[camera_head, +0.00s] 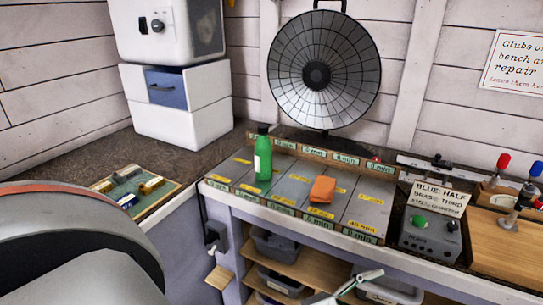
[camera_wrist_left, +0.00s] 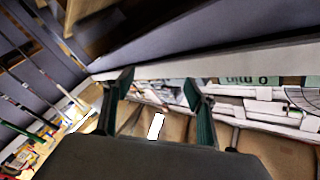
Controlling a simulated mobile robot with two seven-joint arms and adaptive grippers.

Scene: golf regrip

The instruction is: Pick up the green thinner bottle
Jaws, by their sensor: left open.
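The green thinner bottle (camera_head: 265,158) stands upright on the sectioned grey bench tray (camera_head: 228,172), towards its left part. It has a dark cap and a pale label on its left side. An orange block (camera_head: 322,189) lies on the tray to its right. My left gripper (camera_wrist_left: 158,82) shows in the left wrist view as two dark green fingers spread apart with nothing held. It faces the bench front and shelf area, and the bottle is not in that view.
A card of small metal parts (camera_head: 136,187) lies left of the tray. A grey control box (camera_head: 430,232) stands to the right, and a round ribbed dish (camera_head: 324,70) behind. Shelves with bins (camera_head: 278,246) sit below. A pale jointed piece (camera_head: 345,287), unclear what, shows at the bottom edge.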

